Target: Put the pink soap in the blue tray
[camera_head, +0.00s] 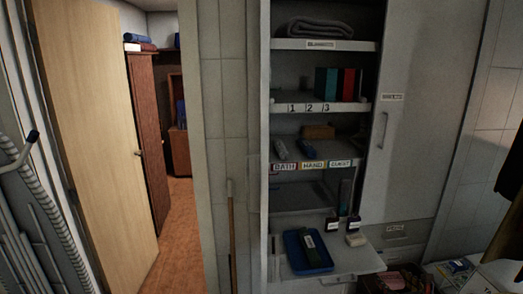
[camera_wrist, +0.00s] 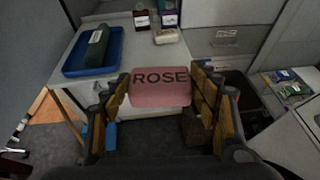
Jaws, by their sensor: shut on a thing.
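The pink soap (camera_wrist: 160,97), a block marked "ROSE", is between the two fingers of my gripper (camera_wrist: 161,83) in the wrist view. My gripper is shut on it. The blue tray (camera_wrist: 114,50) lies ahead and to the left of the soap in that view, on a pale pull-out board. The soap is apart from the tray. A dark green bar (camera_wrist: 97,47) lies in the tray. In the head view the tray (camera_head: 322,259) is on the board below the shelves. My gripper and the pink soap do not show in the head view.
A cream soap (camera_wrist: 166,36) lies on the board right of the tray, with two small dark containers (camera_head: 332,231) behind. Labelled shelves (camera_head: 320,107) rise above. A wooden-handled pole (camera_head: 231,235) stands left of the cabinet. A basket (camera_head: 405,279) sits low right.

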